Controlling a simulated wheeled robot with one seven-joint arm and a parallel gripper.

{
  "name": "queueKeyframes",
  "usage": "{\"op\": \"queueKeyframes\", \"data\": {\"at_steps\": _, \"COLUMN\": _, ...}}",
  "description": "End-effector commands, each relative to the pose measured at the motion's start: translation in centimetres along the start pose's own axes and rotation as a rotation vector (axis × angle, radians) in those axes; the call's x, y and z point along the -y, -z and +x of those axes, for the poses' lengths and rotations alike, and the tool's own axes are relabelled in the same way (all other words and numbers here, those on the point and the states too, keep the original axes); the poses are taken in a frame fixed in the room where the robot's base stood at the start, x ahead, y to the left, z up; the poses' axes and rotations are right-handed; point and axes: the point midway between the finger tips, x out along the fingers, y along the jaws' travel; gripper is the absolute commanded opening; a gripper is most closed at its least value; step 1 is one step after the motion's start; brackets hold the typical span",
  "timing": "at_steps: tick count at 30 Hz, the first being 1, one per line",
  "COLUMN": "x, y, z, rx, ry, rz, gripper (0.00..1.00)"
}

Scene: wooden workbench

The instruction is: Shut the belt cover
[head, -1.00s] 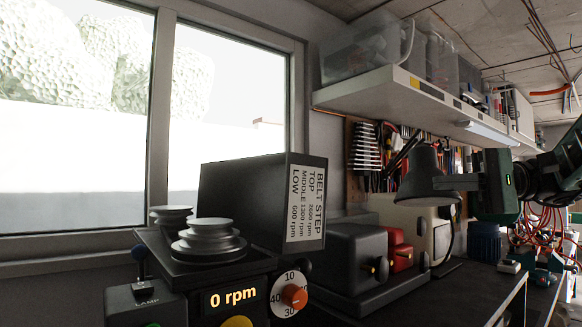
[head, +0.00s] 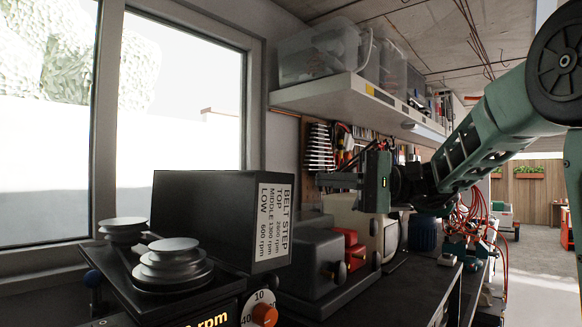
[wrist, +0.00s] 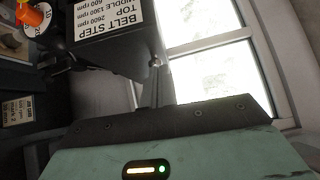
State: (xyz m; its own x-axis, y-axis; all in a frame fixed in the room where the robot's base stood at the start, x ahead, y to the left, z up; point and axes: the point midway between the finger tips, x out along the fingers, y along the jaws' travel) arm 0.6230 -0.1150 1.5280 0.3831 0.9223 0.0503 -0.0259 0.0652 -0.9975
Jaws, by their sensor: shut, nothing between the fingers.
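The belt cover (head: 205,215) is a dark box-like lid standing raised and open behind the stepped pulleys. Its right side carries a white label reading BELT STEP with speeds. The stepped pulleys (head: 172,264) are exposed on the dark machine head. My gripper (head: 320,180) is shut and empty, to the right of the cover and apart from it in the head view. In the wrist view the cover (wrist: 125,50) and its label show upside down beyond my gripper (wrist: 152,95). The gap between fingers and cover is hard to judge.
An orange knob (head: 264,315) and an rpm display are on the machine front. A grey machine (head: 312,255) and a red box (head: 354,250) stand right of the cover. A shelf with clear bins (head: 320,52) hangs above. A window is behind.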

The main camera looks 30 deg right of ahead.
Motion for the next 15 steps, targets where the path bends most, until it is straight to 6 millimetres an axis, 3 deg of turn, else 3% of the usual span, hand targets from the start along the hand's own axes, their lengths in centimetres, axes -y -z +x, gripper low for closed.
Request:
{"op": "queueKeyframes", "data": {"at_steps": 6, "x": 0.4, "y": -0.1, "z": 4.4, "rx": 0.003, "ry": -0.001, "rz": 0.003, "gripper": 0.00}}
{"op": "queueKeyframes", "data": {"at_steps": 15, "x": 0.1, "y": 0.0, "z": 7.3, "rx": 0.001, "ry": 0.000, "rz": 0.001, "gripper": 0.00}}
